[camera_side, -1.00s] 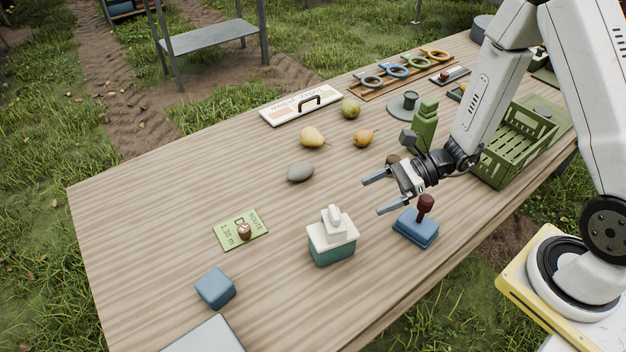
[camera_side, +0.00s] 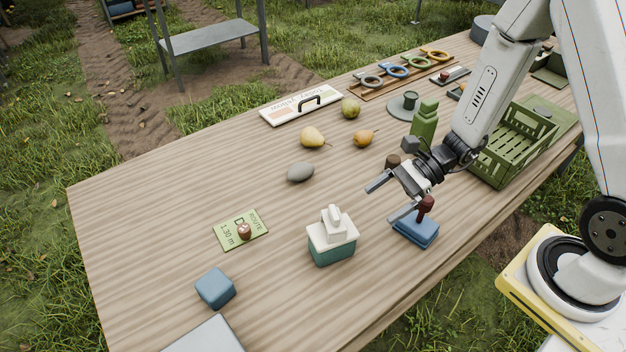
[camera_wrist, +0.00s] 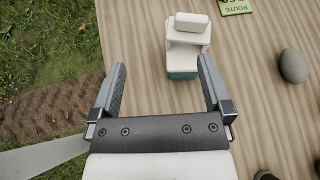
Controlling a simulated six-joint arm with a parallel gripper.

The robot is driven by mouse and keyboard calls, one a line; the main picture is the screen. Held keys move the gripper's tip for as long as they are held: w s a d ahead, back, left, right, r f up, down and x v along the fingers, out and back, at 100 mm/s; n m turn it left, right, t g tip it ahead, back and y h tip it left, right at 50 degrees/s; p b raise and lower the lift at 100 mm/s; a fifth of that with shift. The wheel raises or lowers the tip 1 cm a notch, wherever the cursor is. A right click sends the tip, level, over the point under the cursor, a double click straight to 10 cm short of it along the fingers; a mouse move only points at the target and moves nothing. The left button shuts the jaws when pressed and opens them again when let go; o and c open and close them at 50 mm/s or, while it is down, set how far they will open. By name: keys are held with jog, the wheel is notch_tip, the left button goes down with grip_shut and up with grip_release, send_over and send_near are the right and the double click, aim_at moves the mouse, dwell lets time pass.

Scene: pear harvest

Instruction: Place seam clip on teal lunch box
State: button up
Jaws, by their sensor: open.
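The teal lunch box (camera_side: 332,254) stands upright near the table's front edge, with a white lid. A white piece with a rounded bar on top, apparently the seam clip (camera_side: 332,226), sits on the lid; I cannot tell whether it is seated or fastened. In the wrist view the lunch box (camera_wrist: 183,74) and the white piece (camera_wrist: 192,22) lie just beyond my fingertips. My gripper (camera_side: 380,205) is open and empty, to the right of and above the lunch box, apart from it. It also shows in the wrist view (camera_wrist: 162,64).
A blue block with a dark red knob (camera_side: 415,232) stands close below my gripper. A grey stone (camera_side: 300,172), a route card (camera_side: 240,229), a blue block (camera_side: 215,288) and pears (camera_side: 313,137) lie around. A green crate (camera_side: 512,150) is right. The table's left part is mostly clear.

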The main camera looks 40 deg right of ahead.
jog(key=s+d+r+n+g+h, duration=0.2)
jog(key=s+d+n+h, duration=0.1)
jog(key=n+h, duration=0.3)
jog(key=s+d+r+n+g+h, duration=0.1)
jog(key=s+d+n+h, duration=0.15)
jog(key=n, duration=0.65)
jog(key=w+r+n+t+h, duration=0.1)
jog(key=d+r+n+t+h, duration=0.1)
jog(key=n, duration=0.1)
jog(key=w+r+n+h, duration=0.1)
jog(key=shift+w+d+r+n+t+h, duration=0.25)
jog(key=shift+w+d+r+n+t, duration=0.1)
jog(key=shift+n+t, duration=0.05)
